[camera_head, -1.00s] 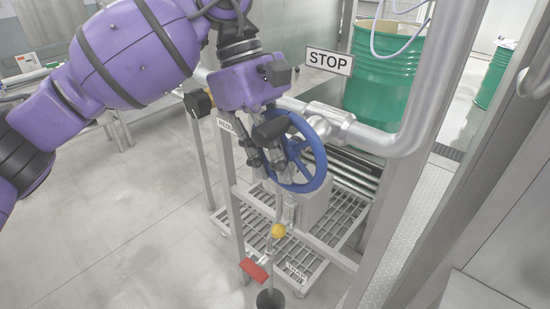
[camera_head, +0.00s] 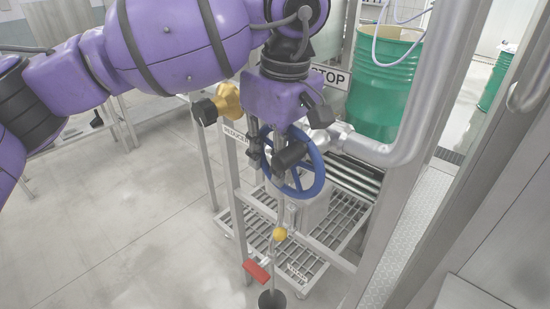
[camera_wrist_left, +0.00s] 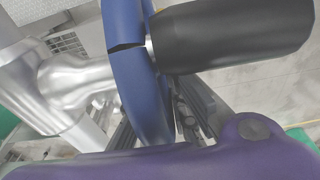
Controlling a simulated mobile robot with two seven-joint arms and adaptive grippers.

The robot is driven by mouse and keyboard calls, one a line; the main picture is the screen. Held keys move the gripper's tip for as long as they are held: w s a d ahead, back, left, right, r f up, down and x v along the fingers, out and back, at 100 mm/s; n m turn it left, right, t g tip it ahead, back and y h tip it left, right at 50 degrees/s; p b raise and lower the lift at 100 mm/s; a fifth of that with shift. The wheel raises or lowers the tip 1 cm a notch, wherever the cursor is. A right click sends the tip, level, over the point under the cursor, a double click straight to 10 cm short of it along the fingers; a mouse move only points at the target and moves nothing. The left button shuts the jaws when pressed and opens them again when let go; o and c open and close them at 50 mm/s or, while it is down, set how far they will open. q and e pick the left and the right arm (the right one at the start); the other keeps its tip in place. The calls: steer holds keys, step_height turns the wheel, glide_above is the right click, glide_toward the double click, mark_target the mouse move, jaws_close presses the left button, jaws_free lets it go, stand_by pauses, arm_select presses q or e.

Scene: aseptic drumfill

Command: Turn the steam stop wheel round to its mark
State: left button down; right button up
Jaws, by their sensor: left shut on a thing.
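The steam stop wheel is a blue handwheel (camera_head: 321,176) with spokes and a black cylindrical handle (camera_head: 290,156) standing out from its rim. It stands below the partly covered STOP sign (camera_head: 334,78). My left gripper (camera_head: 268,152) reaches down to the wheel's left side and is shut on it. In the left wrist view the blue rim (camera_wrist_left: 132,70) runs down past the black handle (camera_wrist_left: 235,38), and the finger parts (camera_wrist_left: 190,108) lie close against the rim. The exact contact is partly hidden. My right gripper is not in view.
A yellow valve handle (camera_head: 228,99) with a black knob is close left of my gripper. A steel pipe (camera_head: 380,150) and a frame post (camera_head: 388,225) stand right of the wheel. Open floor lies left.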

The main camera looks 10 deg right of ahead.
arm_select(q)
steer(key=shift+w+r+t+y, duration=0.1)
steer(key=shift+r+t+y, duration=0.2)
steer(key=shift+t, duration=0.1)
steer(key=c, duration=1.7)
jaws_free()
steer(key=shift+f, duration=0.1)
steer(key=shift+c, duration=0.2)
steer(key=v, duration=1.2)
